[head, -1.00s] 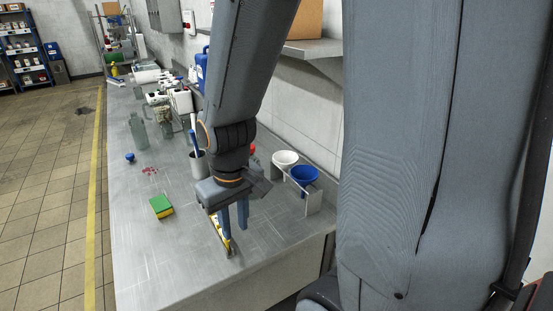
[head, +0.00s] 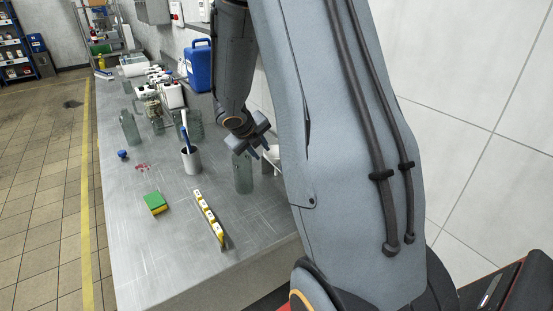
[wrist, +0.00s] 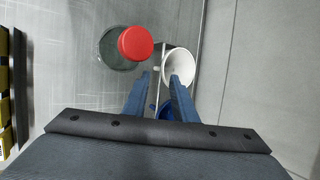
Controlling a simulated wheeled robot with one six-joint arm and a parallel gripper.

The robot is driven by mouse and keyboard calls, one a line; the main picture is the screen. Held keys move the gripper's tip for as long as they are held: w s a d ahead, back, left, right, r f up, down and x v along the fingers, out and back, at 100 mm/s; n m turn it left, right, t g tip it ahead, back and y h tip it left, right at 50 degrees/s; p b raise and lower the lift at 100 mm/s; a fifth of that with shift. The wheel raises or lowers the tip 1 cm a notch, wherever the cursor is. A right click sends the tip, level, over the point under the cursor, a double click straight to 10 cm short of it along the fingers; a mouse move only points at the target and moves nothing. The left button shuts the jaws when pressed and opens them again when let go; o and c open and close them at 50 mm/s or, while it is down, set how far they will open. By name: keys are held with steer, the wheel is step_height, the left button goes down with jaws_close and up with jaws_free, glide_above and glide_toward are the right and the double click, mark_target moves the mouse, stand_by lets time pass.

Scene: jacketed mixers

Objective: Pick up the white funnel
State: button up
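The white funnel (wrist: 178,64) sits wide mouth up, just beyond my gripper (wrist: 160,80) in the wrist view. Its rim is close to the right fingertip; I cannot tell if they touch. My gripper is open, with nothing held between the fingertips. In the head view, my gripper (head: 264,155) hangs over the back of the bench, and only a sliver of the white funnel (head: 269,164) shows between gripper and arm.
A clear bottle (head: 243,174) with a red cap (wrist: 136,43) stands left of the white funnel, close to my gripper. A grey cup (head: 192,160) with a brush, a yellow strip (head: 208,216) and a sponge (head: 155,203) lie further left. The wall is close on the right.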

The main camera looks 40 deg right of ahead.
mark_target(276, 163)
steer(key=shift+n, duration=0.3)
steer(key=x, duration=0.4)
steer(key=d+p+x, duration=0.1)
steer(key=x, duration=0.3)
steer(key=shift+s+r, duration=0.15)
steer(key=shift+r, duration=0.05)
steer(key=shift+c, duration=0.3)
jaws_close()
